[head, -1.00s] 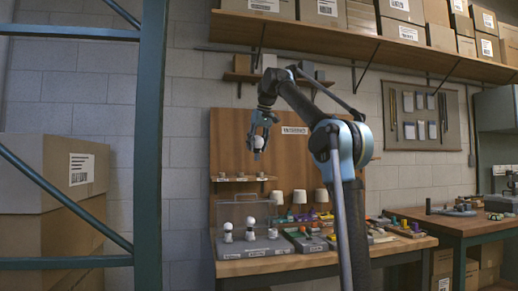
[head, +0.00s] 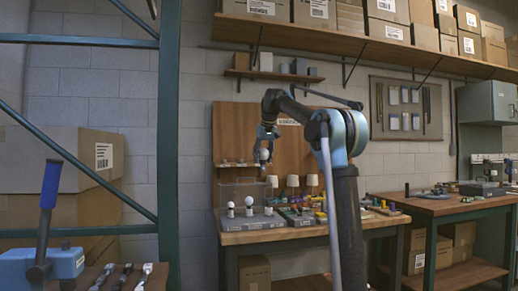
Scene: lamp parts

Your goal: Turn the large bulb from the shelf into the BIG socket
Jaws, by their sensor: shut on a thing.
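My gripper (head: 265,140) is shut on a white round bulb (head: 264,155), which hangs below the fingers, roughly upright. It is in front of the brown wooden back panel (head: 228,125), above the bench. Below stands a grey socket tray (head: 262,222) with several white round-topped pieces, such as a bulb (head: 249,202) on a white base. The bulb in my gripper appears apart from the tray. Which socket is the BIG one is too small to tell. A small wooden shelf (head: 228,165) on the panel is partly behind the bulb.
Small lamps with cream shades (head: 292,182) and coloured parts (head: 318,218) stand right of the tray on the workbench (head: 290,235). A clear upright cover (head: 232,192) rises behind the tray. A teal rack post (head: 168,150) and a blue-handled tool (head: 51,185) are at left.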

